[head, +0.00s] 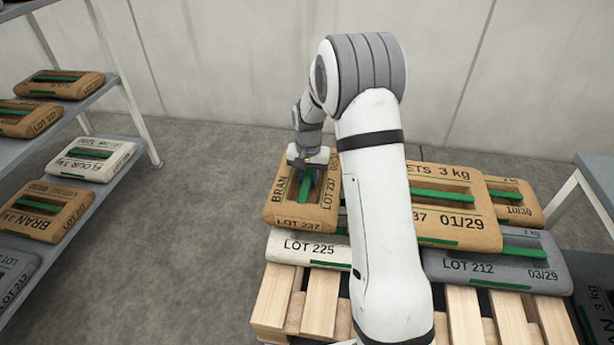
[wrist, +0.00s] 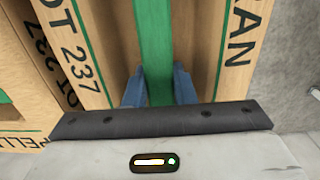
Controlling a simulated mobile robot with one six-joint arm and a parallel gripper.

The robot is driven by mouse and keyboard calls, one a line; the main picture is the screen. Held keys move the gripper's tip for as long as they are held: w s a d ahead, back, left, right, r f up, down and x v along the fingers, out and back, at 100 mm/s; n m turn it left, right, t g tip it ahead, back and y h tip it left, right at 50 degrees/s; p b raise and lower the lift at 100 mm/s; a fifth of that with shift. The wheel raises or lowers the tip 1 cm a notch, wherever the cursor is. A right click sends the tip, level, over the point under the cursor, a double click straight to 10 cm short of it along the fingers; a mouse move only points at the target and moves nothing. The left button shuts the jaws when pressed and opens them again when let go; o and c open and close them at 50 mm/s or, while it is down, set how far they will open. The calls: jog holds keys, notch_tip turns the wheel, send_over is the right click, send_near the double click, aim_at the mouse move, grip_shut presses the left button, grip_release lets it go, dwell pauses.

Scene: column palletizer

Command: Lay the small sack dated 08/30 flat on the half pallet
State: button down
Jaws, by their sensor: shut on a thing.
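My gripper (head: 310,172) is shut on the green handle strip of a brown BRAN sack (head: 300,223) marked LOT 237. In the wrist view the blue fingers (wrist: 158,88) sit on either side of that strip (wrist: 153,40). The sack lies level at the back left of the stack on the wooden pallet (head: 318,302), over a white LOT 225 sack (head: 305,248). I cannot tell if it touches the white sack. Its date is not readable. No date 08/30 is legible in either view.
Beside it on the pallet are a brown 01/29 sack (head: 455,220), a smaller 10/30 sack (head: 520,208) and a grey 03/29 sack (head: 480,268). A rack (head: 140,110) with several sacks stands left; another shelf frame (head: 600,185) stands right. Floor between is clear.

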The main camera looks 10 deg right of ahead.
aim_at(308, 176)
jog(key=shift+w, duration=0.1)
jog(key=c, duration=1.2)
grip_release()
jog(key=shift+f, duration=0.15)
notch_tip(308, 176, up, 13)
jog(key=p, duration=0.3)
jog(key=s+r+n, duration=0.1)
jog(key=s+r, duration=0.3)
jog(key=s, duration=0.4)
jog(key=s+r+n, duration=0.1)
jog(key=s+r, duration=0.3)
jog(key=s, duration=0.4)
jog(key=s+n+t, duration=0.1)
jog(key=s+n, duration=0.1)
jog(key=s, duration=1.3)
jog(key=shift+a+f+n+t, duration=0.15)
jog(key=shift+f+n+t, duration=0.15)
jog(key=shift+f, duration=0.15)
